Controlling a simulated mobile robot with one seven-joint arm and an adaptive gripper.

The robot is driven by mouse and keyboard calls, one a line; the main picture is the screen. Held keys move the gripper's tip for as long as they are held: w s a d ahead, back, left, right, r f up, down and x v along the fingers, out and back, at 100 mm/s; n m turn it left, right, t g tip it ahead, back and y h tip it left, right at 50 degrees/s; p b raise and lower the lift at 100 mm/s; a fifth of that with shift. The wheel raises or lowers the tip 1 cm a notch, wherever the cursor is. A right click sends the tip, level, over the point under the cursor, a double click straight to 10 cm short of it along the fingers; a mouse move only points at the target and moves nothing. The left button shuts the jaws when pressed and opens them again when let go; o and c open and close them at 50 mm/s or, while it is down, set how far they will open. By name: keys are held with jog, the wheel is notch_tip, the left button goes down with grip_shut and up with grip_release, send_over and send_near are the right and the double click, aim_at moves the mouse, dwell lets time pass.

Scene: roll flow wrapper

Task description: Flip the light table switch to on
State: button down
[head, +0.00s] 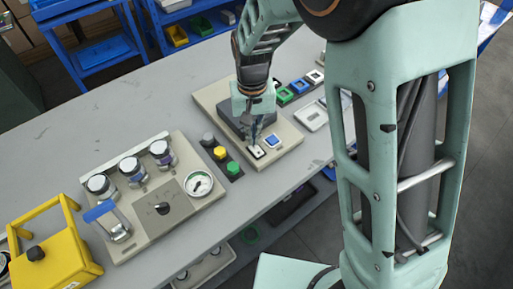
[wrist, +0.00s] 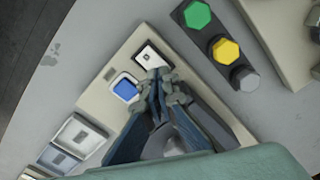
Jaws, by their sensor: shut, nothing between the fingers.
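A beige panel (head: 289,139) carries a dark raised block, a blue square button (head: 272,141) and a small white rocker switch in a black frame (head: 257,152). In the wrist view the white switch (wrist: 151,57) lies just beyond my fingertips, and the blue button (wrist: 125,89) is to their left. My gripper (head: 252,141) is shut and empty, pointing down at the panel's front edge. In the wrist view its fingertips (wrist: 160,76) are very close to the white switch; I cannot tell whether they touch it. Which way the rocker is tilted is unclear.
Grey, yellow and green buttons (head: 220,153) stand to the left of the panel. Further left are a gauge panel (head: 152,240) with knobs and a yellow frame (head: 60,256). Several coloured switches (head: 299,87) sit behind to the right. The grey table (head: 120,105) is clear at back left.

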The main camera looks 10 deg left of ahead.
jog(key=shift+f+b, duration=0.8)
jog(key=shift+f, duration=0.35)
dwell(0.4)
jog(key=shift+r+p, duration=2.85)
jog(key=shift+r, duration=0.75)
